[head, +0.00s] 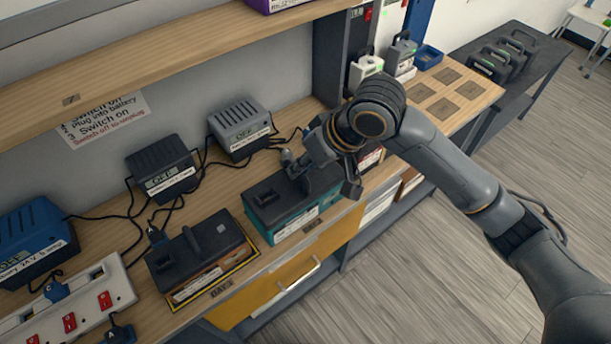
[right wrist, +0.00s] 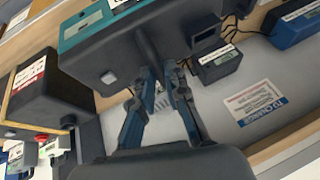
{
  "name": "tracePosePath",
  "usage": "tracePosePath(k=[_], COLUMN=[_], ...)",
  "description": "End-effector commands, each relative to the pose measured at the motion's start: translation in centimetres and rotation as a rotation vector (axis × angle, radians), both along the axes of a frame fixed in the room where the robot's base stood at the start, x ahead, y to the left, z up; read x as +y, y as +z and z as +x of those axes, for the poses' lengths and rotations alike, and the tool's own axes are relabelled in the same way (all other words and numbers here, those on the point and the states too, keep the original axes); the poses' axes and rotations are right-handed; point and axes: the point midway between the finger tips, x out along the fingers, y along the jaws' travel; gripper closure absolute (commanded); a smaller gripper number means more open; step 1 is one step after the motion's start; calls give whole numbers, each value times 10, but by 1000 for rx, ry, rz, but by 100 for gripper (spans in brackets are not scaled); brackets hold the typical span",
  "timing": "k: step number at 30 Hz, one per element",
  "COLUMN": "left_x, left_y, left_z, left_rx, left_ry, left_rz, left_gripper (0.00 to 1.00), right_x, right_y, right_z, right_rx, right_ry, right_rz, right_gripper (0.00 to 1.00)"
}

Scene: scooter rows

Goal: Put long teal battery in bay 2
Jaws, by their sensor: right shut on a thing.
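The long teal battery (head: 285,223) has a black top and teal sides with a white label. It is over the workbench at the middle of the head view. It also shows at the top of the right wrist view (right wrist: 85,25). My right gripper (head: 299,170) is shut on its top, and my arm hides the battery's right end. I cannot tell if the battery rests on the bench or hangs just above it. My left gripper is not in view.
A black and orange battery (head: 201,262) fills a yellow-outlined bay to the left. Chargers (head: 239,127) with trailing cables stand behind, and a power strip (head: 72,306) lies at the far left. A shelf (head: 150,60) runs above the bench. Empty dark squares (head: 442,109) mark the far right bench.

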Motion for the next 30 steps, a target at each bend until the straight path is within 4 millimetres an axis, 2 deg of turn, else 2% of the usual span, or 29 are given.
tracePosePath(k=[2, 3, 6, 12, 20, 25, 30], left_x=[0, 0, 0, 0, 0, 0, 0], left_y=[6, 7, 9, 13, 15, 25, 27], left_z=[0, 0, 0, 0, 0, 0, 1], left_rx=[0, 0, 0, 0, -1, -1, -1], left_ry=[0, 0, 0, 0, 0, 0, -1], left_rz=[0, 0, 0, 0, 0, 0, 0], left_gripper=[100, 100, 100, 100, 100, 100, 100], right_x=[3, 3, 5, 8, 9, 9, 9], right_y=[-1, -9, -26, -48, -61, -81, -92], right_z=[18, 23, 36, 56, 66, 66, 67], right_rx=[-5, -3, -2, -7, -7, -3, -8], right_ry=[-3, -2, -2, -1, 1, 0, 0], right_rz=[6, 5, 5, 7, 7, 6, 7], right_gripper=[100, 100, 100, 100, 100, 100, 100])
